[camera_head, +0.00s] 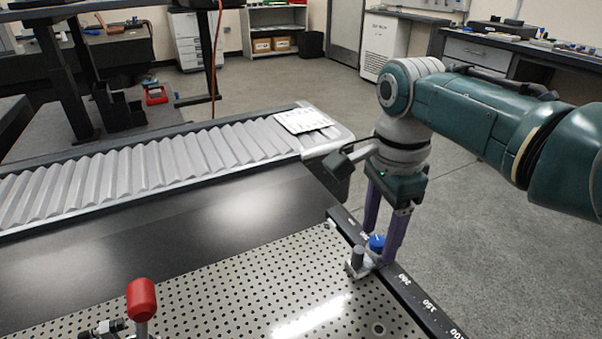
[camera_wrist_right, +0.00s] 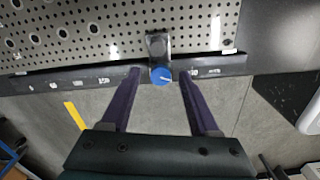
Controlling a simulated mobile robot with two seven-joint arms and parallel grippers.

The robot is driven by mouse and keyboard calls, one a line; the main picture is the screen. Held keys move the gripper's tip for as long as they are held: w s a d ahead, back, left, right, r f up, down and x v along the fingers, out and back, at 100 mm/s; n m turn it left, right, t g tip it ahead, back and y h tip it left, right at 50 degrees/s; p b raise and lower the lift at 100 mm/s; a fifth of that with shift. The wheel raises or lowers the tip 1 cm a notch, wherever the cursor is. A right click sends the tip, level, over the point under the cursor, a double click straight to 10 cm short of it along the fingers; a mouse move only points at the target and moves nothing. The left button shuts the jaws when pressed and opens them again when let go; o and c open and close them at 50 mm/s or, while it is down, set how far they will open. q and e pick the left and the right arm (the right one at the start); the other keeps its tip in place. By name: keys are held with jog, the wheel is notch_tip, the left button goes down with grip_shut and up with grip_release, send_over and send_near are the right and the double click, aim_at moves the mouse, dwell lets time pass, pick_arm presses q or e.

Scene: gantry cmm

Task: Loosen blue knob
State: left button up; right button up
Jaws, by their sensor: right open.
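The blue knob (camera_head: 377,242) sits on a small metal clamp (camera_head: 357,262) at the black ruled rail along the edge of the perforated plate. It also shows in the right wrist view (camera_wrist_right: 161,76), with a pale line on its face. My right gripper (camera_head: 382,240) points down at the rail with its purple fingers apart. In the wrist view the fingers (camera_wrist_right: 161,82) stand on either side of the knob, with a gap on each side. My left gripper is not in the head view.
The black rail (camera_head: 420,300) carries white numbers. A red-topped handle (camera_head: 141,300) stands on the perforated plate (camera_head: 250,285) at the front left. A ribbed grey bellows cover (camera_head: 150,170) runs behind the plate, with a white card (camera_head: 303,120) at its right end. Floor right of the rail is clear.

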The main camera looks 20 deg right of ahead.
grip_shut()
dwell(0.4)
